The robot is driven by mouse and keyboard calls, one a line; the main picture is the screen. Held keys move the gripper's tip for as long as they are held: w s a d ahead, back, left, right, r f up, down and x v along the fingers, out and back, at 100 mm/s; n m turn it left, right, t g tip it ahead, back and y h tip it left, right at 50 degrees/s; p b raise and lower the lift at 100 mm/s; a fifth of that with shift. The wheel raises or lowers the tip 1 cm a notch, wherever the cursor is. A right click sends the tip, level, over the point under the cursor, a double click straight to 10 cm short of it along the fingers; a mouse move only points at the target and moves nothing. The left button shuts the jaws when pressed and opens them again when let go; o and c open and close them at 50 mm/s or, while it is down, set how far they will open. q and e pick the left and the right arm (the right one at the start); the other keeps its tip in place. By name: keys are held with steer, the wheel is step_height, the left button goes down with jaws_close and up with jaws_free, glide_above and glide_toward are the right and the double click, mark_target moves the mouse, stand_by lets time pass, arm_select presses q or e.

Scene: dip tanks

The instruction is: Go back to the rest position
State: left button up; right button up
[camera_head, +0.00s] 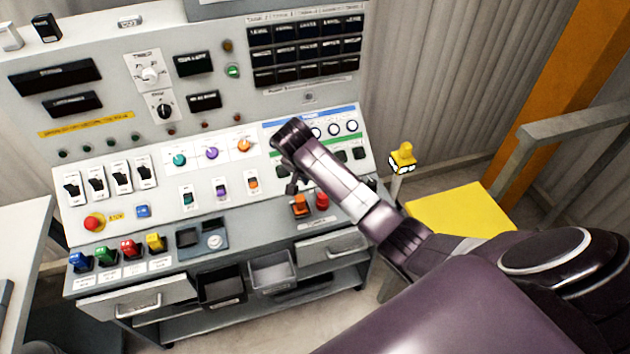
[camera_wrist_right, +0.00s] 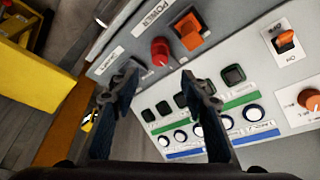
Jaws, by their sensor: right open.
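My right arm comes in from the lower right in the head view and reaches over the right part of the control panel (camera_head: 190,205). My right gripper (camera_head: 290,185) is at its end, partly hidden behind the arm. In the right wrist view the right gripper (camera_wrist_right: 158,88) is open, with two dark fingers apart and nothing between them. The fingers are over the panel, near a red knob (camera_wrist_right: 160,50), an orange rocker switch (camera_wrist_right: 187,32) and dark square buttons. Whether they touch the panel I cannot tell. My left gripper is not in view.
An emergency stop button (camera_head: 93,222) and several switches cover the panel. Open drawers (camera_head: 140,300) and bins (camera_head: 273,272) sit below it. A yellow platform (camera_head: 462,222), a grey railing (camera_head: 570,120) and an orange post (camera_head: 550,90) stand at the right. A white table (camera_head: 20,230) is at the left.

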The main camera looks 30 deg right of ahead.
steer(key=shift+s+a+r, duration=0.15)
steer(key=shift+a+r, duration=0.05)
steer(key=shift+r, duration=0.45)
